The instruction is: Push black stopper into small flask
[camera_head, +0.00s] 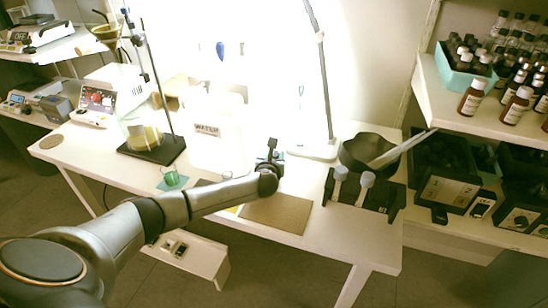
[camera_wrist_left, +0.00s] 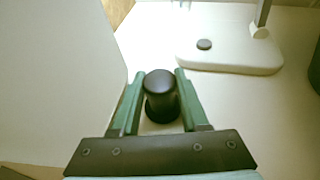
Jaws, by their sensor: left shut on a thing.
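My left gripper (camera_head: 272,152) is above the white table, right of the white WATER container. In the left wrist view its green fingers (camera_wrist_left: 160,88) are on both sides of a black stopper (camera_wrist_left: 160,86), shut on it. The stopper has a rounded top and appears upright. What is below it is hidden. A small green vessel (camera_head: 171,178), which may be the small flask, stands on a teal mat at the table's front left, apart from the gripper. My right gripper is not in view.
The WATER container (camera_head: 208,146) stands close left of the gripper; the lamp base (camera_head: 314,151) is to its right. A brown board (camera_head: 276,214) lies in front. A black rack (camera_head: 362,196) and dark bowl (camera_head: 367,147) stand at right. A stand with a yellow-filled flask (camera_head: 145,138) is at left.

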